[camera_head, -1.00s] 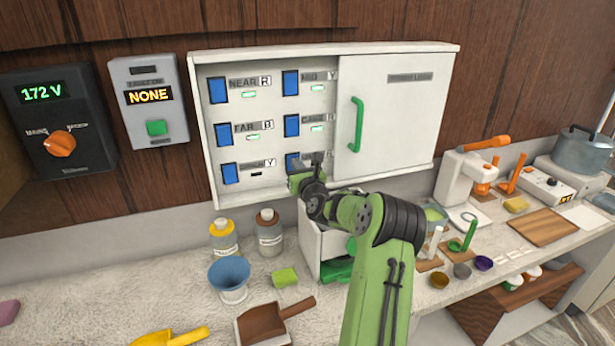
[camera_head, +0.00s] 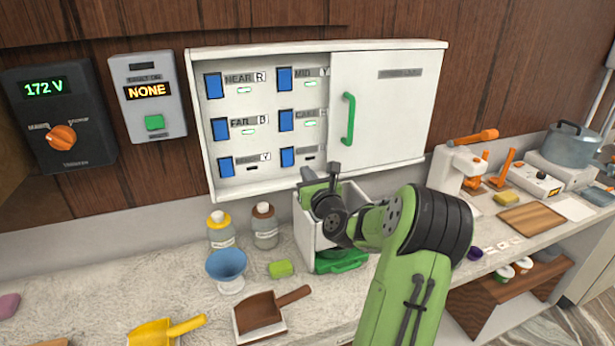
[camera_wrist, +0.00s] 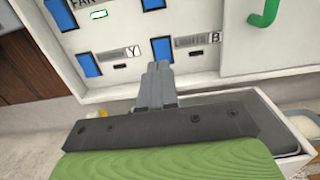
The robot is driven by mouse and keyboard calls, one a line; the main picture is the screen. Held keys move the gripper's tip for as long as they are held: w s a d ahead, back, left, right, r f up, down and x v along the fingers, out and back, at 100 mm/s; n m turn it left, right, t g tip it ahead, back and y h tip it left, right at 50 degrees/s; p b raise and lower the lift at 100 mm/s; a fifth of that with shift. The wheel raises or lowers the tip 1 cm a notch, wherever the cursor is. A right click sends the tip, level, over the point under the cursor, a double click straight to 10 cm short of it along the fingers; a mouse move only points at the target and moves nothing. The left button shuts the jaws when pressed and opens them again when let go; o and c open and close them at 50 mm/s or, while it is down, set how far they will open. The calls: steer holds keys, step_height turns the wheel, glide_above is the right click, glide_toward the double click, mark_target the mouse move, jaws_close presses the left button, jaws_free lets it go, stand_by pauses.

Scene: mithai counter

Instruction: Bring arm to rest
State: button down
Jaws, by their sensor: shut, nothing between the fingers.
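My gripper (camera_head: 334,170) is at the end of my green arm, just below the open left part of the white switch panel (camera_head: 385,160). In the head view the blue switches (camera_head: 287,157) show in two columns. Small green lights show by the upper and middle rows; the bottom-row indicators look dark.
A voltage meter (camera_head: 62,120) and a "NONE" display (camera_head: 148,93) hang on the wall.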

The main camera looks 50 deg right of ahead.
steer(key=shift+s+a+r, duration=0.1)
stand_by(0.3)
steer(key=w+a+n+g+y, duration=0.35)
steer(key=a+n+y, duration=0.35)
steer(key=a+n, duration=1.3)
steer(key=s+a+f+n+g+y, duration=0.1)
steer(key=s+a+n, duration=0.25)
steer(key=a, duration=0.35)
steer(key=s+a+n+g, duration=0.2)
steer(key=s+a+n, duration=0.15)
steer(key=a, duration=0.25)
steer(key=s+a+f+n+g, duration=0.1)
steer(key=s+a+n+g, duration=0.1)
steer(key=s+n, duration=0.5)
steer(key=s+a+f+n+g, duration=0.1)
steer(key=s+a+n+g, duration=0.1)
steer(key=s+n, duration=0.5)
steer(key=s+a, duration=0.1)
steer(key=s, duration=0.5)
steer(key=shift+s+a+n+y, duration=0.15)
steer(key=shift+a+n+y, duration=0.1)
steer(key=shift+n+y, duration=0.05)
